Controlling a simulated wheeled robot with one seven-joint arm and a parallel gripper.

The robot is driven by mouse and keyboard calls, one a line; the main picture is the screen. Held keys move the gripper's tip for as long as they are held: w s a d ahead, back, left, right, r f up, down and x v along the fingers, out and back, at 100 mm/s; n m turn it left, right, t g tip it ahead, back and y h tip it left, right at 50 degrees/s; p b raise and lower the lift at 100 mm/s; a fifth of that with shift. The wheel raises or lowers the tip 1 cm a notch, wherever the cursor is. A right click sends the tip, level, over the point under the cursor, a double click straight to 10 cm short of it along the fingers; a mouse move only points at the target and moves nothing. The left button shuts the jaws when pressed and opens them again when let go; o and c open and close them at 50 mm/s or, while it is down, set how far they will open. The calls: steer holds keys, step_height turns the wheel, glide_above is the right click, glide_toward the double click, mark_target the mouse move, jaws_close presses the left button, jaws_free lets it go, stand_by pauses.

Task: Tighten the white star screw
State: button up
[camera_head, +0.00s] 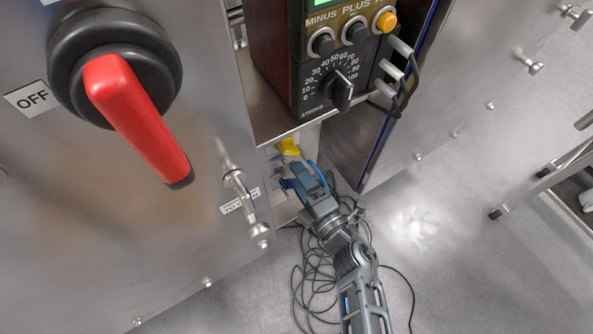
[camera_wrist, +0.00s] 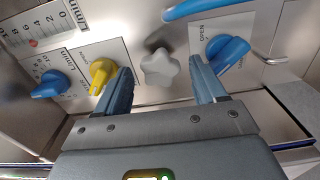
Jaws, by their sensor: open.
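The white star screw (camera_wrist: 160,67) sits on the metal panel in the wrist view, between and beyond my two fingertips. My gripper (camera_wrist: 160,82) is open, with one finger on each side of the screw and nothing held. The left finger is close to the yellow knob; the right finger is close to the blue knob at the OPEN label. Whether the fingers touch these knobs cannot be told. In the head view my gripper (camera_head: 290,180) is at the low panel under the control box, and the screw cannot be made out there.
A yellow knob (camera_wrist: 101,74) and a blue knob (camera_wrist: 50,84) are left of the screw; another blue knob (camera_wrist: 229,52) is right. A blue tube (camera_wrist: 200,8) runs above. A red switch handle (camera_head: 137,118) and control box (camera_head: 340,60) stand nearby. Cables (camera_head: 315,275) lie on the floor.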

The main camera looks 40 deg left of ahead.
steer(key=p+v, duration=0.1)
steer(key=v, duration=0.4)
steer(key=shift+s+d, duration=0.15)
steer(key=shift+d, duration=0.15)
